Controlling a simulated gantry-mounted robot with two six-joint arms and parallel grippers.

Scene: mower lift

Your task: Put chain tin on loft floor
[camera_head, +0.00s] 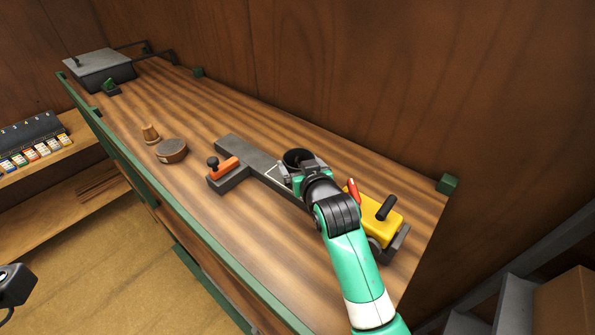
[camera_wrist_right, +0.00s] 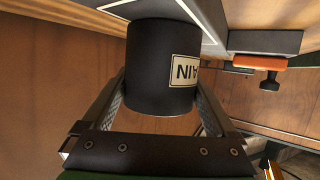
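The chain tin (camera_head: 297,157) is a small black cylinder between the fingers of my right gripper (camera_head: 298,177), over the right half of the long wooden surface (camera_head: 205,205). In the right wrist view the tin (camera_wrist_right: 160,65) shows a pale label with the letters "AIN". The finger pads of my right gripper (camera_wrist_right: 161,108) press against both of its sides. I cannot tell whether the tin's base touches anything. A dark part, likely of my left arm, shows at the left edge of the head view; its fingers are hidden. I cannot tell which surface is the loft floor.
A grey T-shaped bar with an orange clamp (camera_head: 225,168) lies beside the tin. A yellow machine with a black handle (camera_head: 372,218) stands to the right. A round brown tin (camera_head: 171,151) and a cork-like piece (camera_head: 151,134) sit left. A grey-lidded box (camera_head: 102,70) stands far left.

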